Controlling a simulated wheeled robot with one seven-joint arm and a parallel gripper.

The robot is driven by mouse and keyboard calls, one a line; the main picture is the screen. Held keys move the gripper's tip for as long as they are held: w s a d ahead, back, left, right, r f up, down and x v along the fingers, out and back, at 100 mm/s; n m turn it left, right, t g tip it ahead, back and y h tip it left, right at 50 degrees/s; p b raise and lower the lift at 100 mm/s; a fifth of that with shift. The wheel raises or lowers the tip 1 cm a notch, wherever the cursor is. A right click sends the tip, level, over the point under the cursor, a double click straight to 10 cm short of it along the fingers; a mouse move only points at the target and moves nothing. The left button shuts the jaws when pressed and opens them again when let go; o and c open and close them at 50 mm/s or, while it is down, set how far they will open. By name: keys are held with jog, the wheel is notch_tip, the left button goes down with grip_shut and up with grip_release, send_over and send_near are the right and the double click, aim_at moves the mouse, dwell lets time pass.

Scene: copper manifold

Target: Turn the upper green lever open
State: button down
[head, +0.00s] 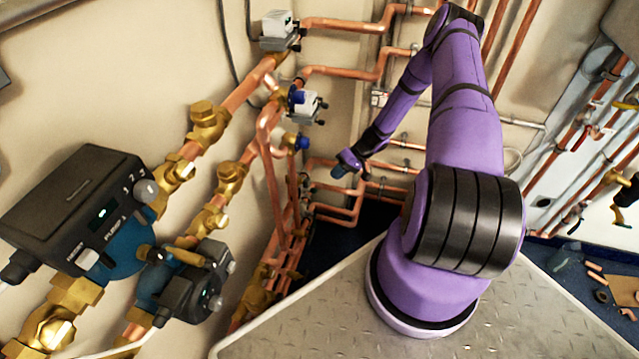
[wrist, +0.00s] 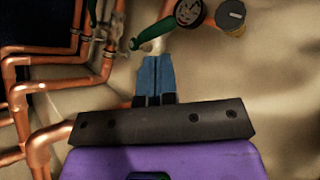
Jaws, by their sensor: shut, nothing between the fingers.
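A green lever (wrist: 153,34) shows in the wrist view, slanting from upper right to lower left just beyond my fingertips. A pale valve part lies beside it, close to the fingertips. A second green piece (wrist: 92,11) shows at the top left of the wrist view, cut by the frame edge. I cannot tell which of the two is the upper lever. My gripper (wrist: 155,60) has its blue fingers together and empty. Whether they touch the lever is not clear. In the head view my gripper (head: 340,171) hangs before the back pipes; no green lever can be made out there.
Copper pipes (wrist: 40,88) run along the left of the wrist view. A round dial (wrist: 189,12) and a grey-capped knob (wrist: 232,17) sit right of the lever. In the head view, pumps (head: 85,215) and brass valves (head: 208,125) line the left wall.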

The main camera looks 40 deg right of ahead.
aim_at(316, 192)
jog(key=w+d+r+n+h, duration=0.25)
jog(key=r+n, duration=0.25)
jog(key=n, duration=0.3)
jog(key=w+a+f+h, duration=0.1)
jog(key=a+f, duration=0.6)
jog(key=f, duration=0.3)
jog(key=shift+w+a+f+g, duration=0.25)
jog(key=shift+a+g, duration=0.05)
jog(key=shift+g, duration=0.1)
jog(key=shift+h, duration=0.25)
jog(key=shift+s+a+f+n+t+h, duration=0.25)
jog(key=shift+s+a+t+h, duration=0.15)
jog(key=shift+h, duration=0.1)
jog(key=shift+s+a+f+n+t+h, duration=0.15)
jog(key=shift+s+a+n+t+h, duration=0.15)
jog(key=shift+a+t+h, duration=0.15)
jog(key=shift+s+a+f, duration=0.2)
jog(key=shift+a+f, duration=0.05)
jog(key=shift+a, duration=0.05)
